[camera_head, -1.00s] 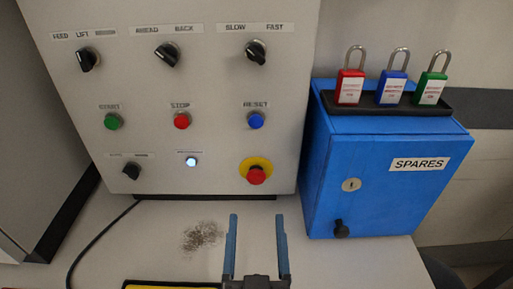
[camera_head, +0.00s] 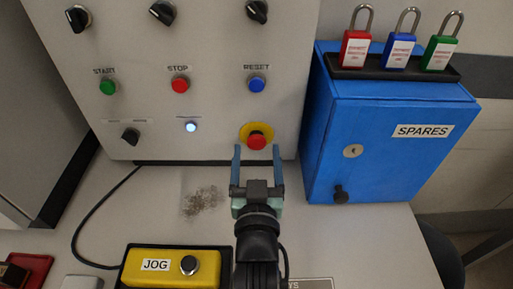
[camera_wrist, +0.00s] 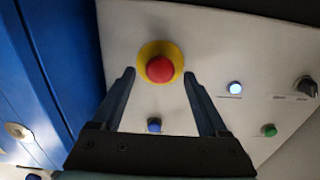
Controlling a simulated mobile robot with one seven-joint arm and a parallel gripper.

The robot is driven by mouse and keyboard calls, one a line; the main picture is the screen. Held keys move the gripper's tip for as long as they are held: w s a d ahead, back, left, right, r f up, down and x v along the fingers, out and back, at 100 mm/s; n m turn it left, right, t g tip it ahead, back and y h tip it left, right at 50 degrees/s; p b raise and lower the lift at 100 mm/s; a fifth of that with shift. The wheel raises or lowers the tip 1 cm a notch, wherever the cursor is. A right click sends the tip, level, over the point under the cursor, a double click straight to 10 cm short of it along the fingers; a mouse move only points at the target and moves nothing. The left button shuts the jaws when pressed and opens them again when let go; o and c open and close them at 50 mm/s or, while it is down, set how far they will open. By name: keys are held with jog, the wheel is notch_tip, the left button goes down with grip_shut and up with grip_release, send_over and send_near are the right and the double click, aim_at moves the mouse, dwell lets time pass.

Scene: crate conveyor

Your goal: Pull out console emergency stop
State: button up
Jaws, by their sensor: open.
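The console emergency stop is a red mushroom button (camera_head: 257,142) on a yellow disc, low on the right of the grey console panel (camera_head: 215,110). It also shows in the wrist view (camera_wrist: 160,69), near the top middle. My gripper (camera_head: 257,152) is open and empty, with its two blue fingers pointing at the panel. In the head view the fingertips lie to either side of the button and slightly below it. In the wrist view the button appears between and beyond the fingertips (camera_wrist: 158,73). I see no contact, and the exact gap is hard to judge.
A blue SPARES cabinet (camera_head: 330,125) stands close on the right, with red, blue and green padlocks (camera_head: 399,45) in a black tray on top. A lit white lamp (camera_head: 191,127) sits left of the stop. A yellow JOG box (camera_head: 207,266) lies on the bench.

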jog(key=shift+w, duration=1.1)
jog(key=shift+c, duration=0.4)
grip_shut()
